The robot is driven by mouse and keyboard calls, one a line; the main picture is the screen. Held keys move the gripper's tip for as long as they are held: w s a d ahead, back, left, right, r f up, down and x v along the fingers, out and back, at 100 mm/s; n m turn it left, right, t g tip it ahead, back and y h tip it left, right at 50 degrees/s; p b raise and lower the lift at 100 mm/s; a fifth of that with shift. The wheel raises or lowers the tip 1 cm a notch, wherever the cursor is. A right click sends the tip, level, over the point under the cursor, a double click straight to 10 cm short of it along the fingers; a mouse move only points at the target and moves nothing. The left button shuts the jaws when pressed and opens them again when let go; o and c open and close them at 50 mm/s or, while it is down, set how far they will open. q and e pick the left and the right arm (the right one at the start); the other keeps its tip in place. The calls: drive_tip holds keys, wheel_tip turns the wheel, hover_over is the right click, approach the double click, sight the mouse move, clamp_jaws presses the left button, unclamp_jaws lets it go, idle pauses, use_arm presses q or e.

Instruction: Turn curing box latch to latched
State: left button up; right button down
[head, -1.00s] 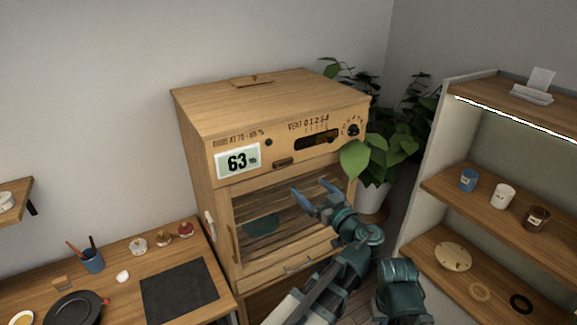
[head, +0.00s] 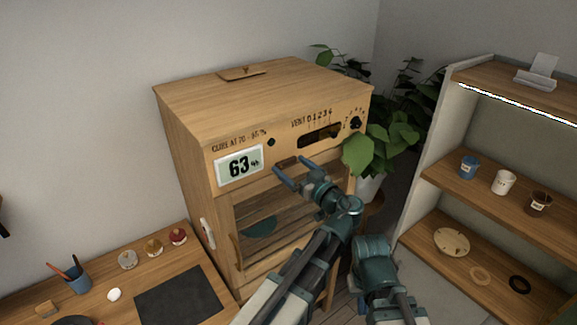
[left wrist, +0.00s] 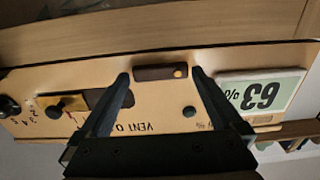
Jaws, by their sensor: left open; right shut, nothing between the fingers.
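The wooden curing box (head: 185,125) stands in the middle of the head view, its display reading 63. Its latch is a small dark brown bar (left wrist: 155,73) with a gold dot at one end, on the front panel. In the left wrist view the bar lies lengthwise across the gap between the fingertips. My left gripper (head: 290,163) is open in front of the panel and partly covers the latch in the head view. It also shows in the left wrist view (left wrist: 160,76). Contact with the latch cannot be told. My right gripper's fingers are not visible.
A vent slot (head: 318,136) and a dark knob (head: 355,122) sit right of the latch. A leafy plant (head: 372,150) is close to the box's right side. Shelves (head: 478,186) with cups stand at right. A worktable (head: 205,260) with jars is at lower left.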

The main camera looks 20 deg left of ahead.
use_arm(q)
drive_tip(key=c, duration=1.1)
drive_tip(key=shift+o, duration=0.2)
drive_tip(key=shift+f, duration=0.1)
drive_tip(key=m, duration=0.2)
drive_tip(key=f+m+b, duration=0.1)
drive_tip(key=m, duration=0.1)
drive_tip(key=shift+s+a+m, duration=0.1)
drive_tip(key=shift+m, duration=0.3)
drive_tip(key=m, duration=0.6)
drive_tip(key=s+f+m+b, duration=0.1)
drive_tip(key=m, duration=0.2)
drive_tip(key=shift+a, duration=0.35)
drive_tip(key=shift+s+a+f+m, duration=0.1)
drive_tip(key=shift+m, duration=0.9)
drive_tip(key=shift+s+a+m, duration=0.1)
drive_tip(key=shift+m, duration=0.9)
